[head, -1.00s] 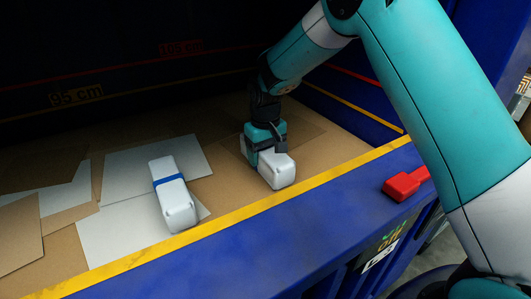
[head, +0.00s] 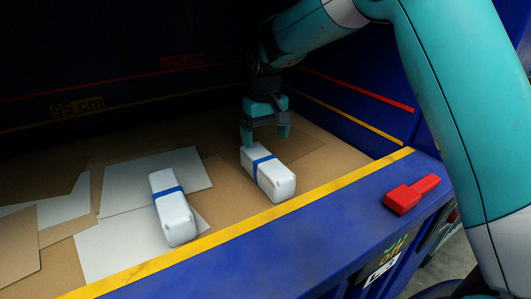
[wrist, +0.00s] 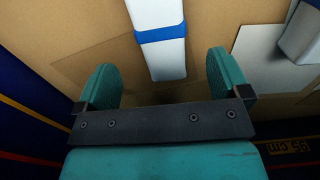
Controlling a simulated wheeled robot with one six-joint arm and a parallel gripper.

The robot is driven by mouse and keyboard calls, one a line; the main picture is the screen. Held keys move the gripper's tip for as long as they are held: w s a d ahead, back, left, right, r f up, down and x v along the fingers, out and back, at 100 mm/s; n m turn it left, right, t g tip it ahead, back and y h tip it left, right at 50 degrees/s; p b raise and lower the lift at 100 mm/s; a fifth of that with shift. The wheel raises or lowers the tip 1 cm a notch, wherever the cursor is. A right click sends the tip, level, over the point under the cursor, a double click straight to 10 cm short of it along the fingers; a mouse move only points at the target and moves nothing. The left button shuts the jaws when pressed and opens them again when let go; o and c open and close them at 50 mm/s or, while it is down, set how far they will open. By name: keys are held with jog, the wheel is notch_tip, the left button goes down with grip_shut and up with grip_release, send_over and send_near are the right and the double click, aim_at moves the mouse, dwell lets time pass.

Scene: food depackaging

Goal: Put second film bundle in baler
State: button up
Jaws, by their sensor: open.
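Two white film bundles, each with a blue band, lie on the cardboard in the blue baler (head: 330,225). The right bundle (head: 280,187) lies below my gripper (head: 267,136), which is open, empty and just above its far end. In the wrist view the same bundle (wrist: 158,15) lies beyond and between the open fingers of my gripper (wrist: 162,82). The left bundle (head: 176,215) lies on a white sheet; part of it shows at the right of the wrist view (wrist: 302,32).
Flat brown and white sheets (head: 110,235) cover the baler floor. A yellow-edged front wall (head: 235,226) bounds it, with a red handle (head: 410,194) on the ledge at right. The back is dark, with 95 cm and 105 cm marks.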

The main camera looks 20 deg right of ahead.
notch_tip(320, 180, up, 2)
jog(key=s+a+r+n+y+p, duration=0.1)
jog(key=s+r, duration=0.1)
jog(key=s, duration=0.8)
jog(key=s+a+r+n+y, duration=0.1)
jog(key=s+a+r+n, duration=0.1)
jog(key=s, duration=0.9)
jog(key=s+a+r+n+y+p, duration=0.1)
jog(key=s+a+r+y, duration=0.1)
jog(key=s, duration=0.9)
jog(key=shift+s+r+n+p, duration=0.25)
jog(key=shift+r+n+p, duration=0.05)
jog(key=shift+r+n, duration=0.1)
